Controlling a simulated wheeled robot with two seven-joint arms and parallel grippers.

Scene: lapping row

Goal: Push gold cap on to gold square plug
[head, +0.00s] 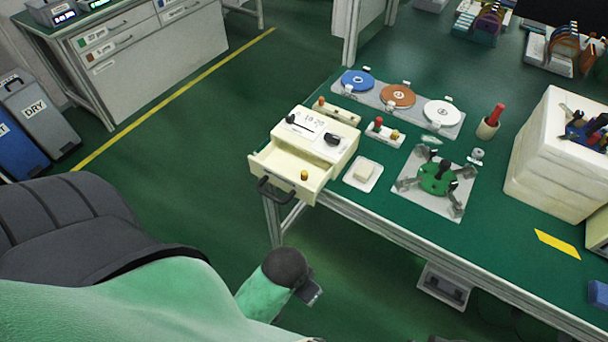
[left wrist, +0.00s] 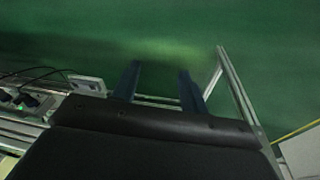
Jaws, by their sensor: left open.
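A small gold cylindrical piece (head: 304,175), which looks like the gold cap, stands in the open drawer (head: 272,163) of a cream box. On the table behind it, a block (head: 383,131) carries a red piece (head: 378,122) and a gold piece (head: 394,134). The gold piece may be the square plug; it is too small to tell its shape. My left gripper (head: 312,293) is low in front of the table edge, apart from these things. In the left wrist view its two fingers (left wrist: 158,85) are spread, with nothing between them. My right gripper is not seen.
The cream box (head: 318,135) sits at the table corner, its dark drawer handle (head: 270,192) jutting out past the edge. A white dish (head: 363,173), a plate with a green fixture (head: 437,180), and a tray of discs (head: 397,95) stand nearby.

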